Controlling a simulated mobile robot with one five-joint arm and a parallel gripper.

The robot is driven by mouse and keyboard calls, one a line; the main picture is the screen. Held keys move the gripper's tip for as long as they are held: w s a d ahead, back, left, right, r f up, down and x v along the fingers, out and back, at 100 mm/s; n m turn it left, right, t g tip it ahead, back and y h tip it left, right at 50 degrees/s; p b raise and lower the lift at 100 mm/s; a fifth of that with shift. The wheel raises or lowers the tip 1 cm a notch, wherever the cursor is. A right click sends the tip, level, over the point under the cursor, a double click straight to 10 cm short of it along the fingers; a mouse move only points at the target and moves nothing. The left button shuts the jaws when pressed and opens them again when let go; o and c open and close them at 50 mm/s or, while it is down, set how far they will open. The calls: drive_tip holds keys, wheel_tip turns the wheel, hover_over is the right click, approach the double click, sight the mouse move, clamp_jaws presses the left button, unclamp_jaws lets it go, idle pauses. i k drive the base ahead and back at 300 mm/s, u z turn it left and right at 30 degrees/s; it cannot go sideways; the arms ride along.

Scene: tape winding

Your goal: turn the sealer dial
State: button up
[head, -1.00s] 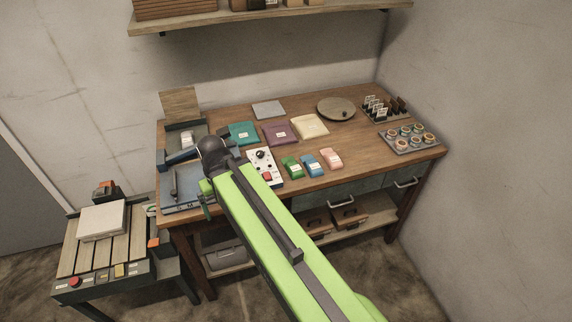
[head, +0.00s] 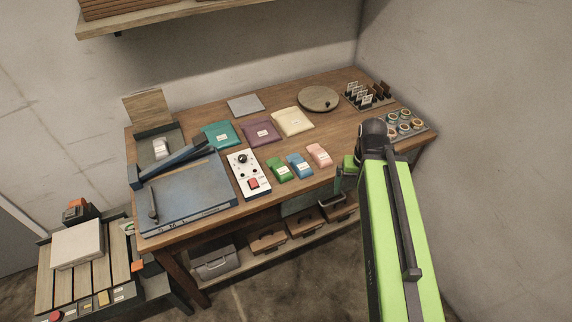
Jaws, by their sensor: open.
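The dial is a round black knob (head: 242,158) at the top of a white control box (head: 246,171) on the workbench, in the head view. A red switch (head: 253,183) sits lower on the same box. Its pointer setting is too small to read. My gripper (head: 341,182) is at the bench's front edge, well to the right of the box and apart from it. Its fingers are small and partly hidden by my wrist, open, with nothing seen in them.
A blue plate with a lever arm (head: 185,192) stands left of the box. Green (head: 278,169), blue (head: 300,165) and pink (head: 319,155) packets lie between the box and my gripper. Flat pouches lie behind. A rack of discs (head: 405,124) stands at the right.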

sight(242, 157)
drive_tip(key=z, duration=0.25)
drive_tip(key=k, duration=0.65)
drive_tip(key=u, duration=3.6)
drive_tip(key=i, duration=0.1)
drive_tip(key=z, duration=2.65)
drive_tip(key=i, duration=0.95)
drive_tip(key=z, duration=0.6)
drive_tip(key=k, duration=0.9)
drive_tip(key=u, duration=0.35)
drive_tip(key=i, duration=1.05)
drive_tip(key=u, duration=0.05)
